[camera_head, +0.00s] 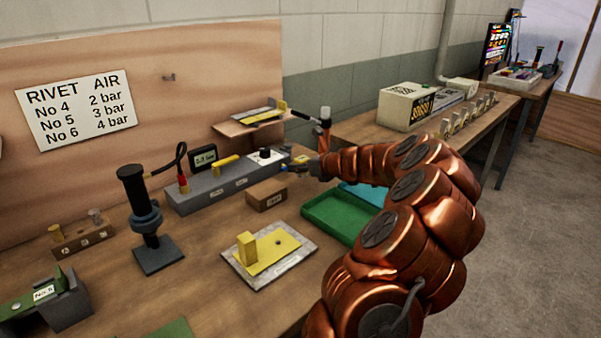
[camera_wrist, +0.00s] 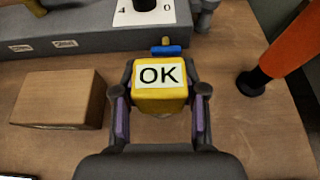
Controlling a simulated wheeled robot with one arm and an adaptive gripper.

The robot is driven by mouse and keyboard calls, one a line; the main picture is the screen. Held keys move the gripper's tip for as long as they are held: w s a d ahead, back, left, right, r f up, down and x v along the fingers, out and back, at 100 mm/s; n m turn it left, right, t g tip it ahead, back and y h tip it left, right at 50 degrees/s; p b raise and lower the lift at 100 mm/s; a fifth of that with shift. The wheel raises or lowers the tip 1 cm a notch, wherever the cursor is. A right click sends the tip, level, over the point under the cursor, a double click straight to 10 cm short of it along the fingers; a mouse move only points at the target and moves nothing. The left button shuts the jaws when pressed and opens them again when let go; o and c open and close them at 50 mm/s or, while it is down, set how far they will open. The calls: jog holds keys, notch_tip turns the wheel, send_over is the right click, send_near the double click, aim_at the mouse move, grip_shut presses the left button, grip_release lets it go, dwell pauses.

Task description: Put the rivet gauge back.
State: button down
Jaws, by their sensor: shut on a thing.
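My gripper (camera_wrist: 160,108) is shut on a yellow block labelled OK (camera_wrist: 160,92), which appears to be the rivet gauge. The block sits between the two fingers with its label facing the wrist camera. In the head view my gripper (camera_head: 306,167) is at the right end of a long grey unit (camera_head: 225,188), where the held block is mostly hidden. A small blue piece with a brass pin (camera_wrist: 166,48) lies just beyond the block in the wrist view. I cannot tell whether the block touches the bench.
A cardboard box (camera_wrist: 58,98) is left of my gripper, and an orange tool with a black end (camera_wrist: 285,52) is right of it. The green tray (camera_head: 340,215) and a grey plate with a yellow sheet (camera_head: 299,262) are nearer. A black stand (camera_head: 158,256) is at left.

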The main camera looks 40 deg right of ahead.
aim_at(300, 173)
jog(key=shift+w+d, duration=0.45)
jog(key=shift+w, duration=0.1)
jog(key=shift+f, duration=1.75)
jog(key=shift+f, duration=0.1)
jog(key=c, duration=0.6)
grip_release()
jog(key=shift+c, duration=0.2)
jog(key=shift+s, duration=0.1)
jog(key=v, duration=1.2)
